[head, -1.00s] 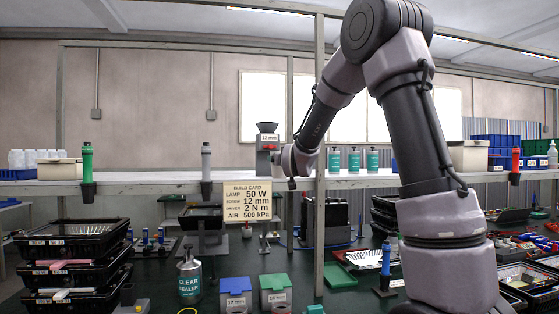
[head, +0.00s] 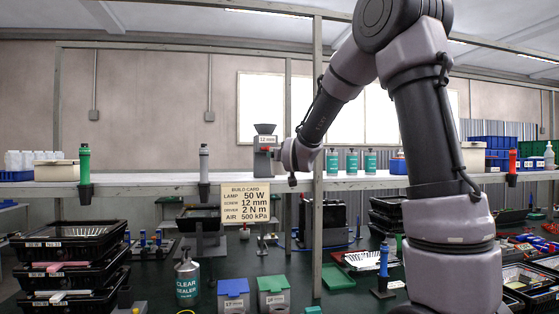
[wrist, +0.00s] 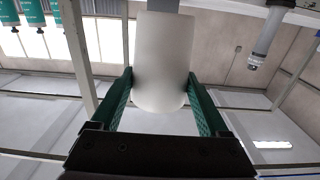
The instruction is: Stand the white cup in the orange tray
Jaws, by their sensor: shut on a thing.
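The white cup (wrist: 162,60) fills the top middle of the wrist view. My gripper (wrist: 161,88) is shut on it, with one green finger pressed to each side. In the head view my wrist is above the long shelf, left of the green-labelled bottles, and I cannot make out the cup or fingers there. I cannot make out an orange tray in either view.
A white shelf (head: 130,187) crosses the head view, with a post (head: 318,230) beside my wrist. Green-labelled bottles (head: 351,162) stand to the right of it. A grey hopper (head: 264,150) stands just left. Below are black trays (head: 75,232) and a build card (head: 246,203).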

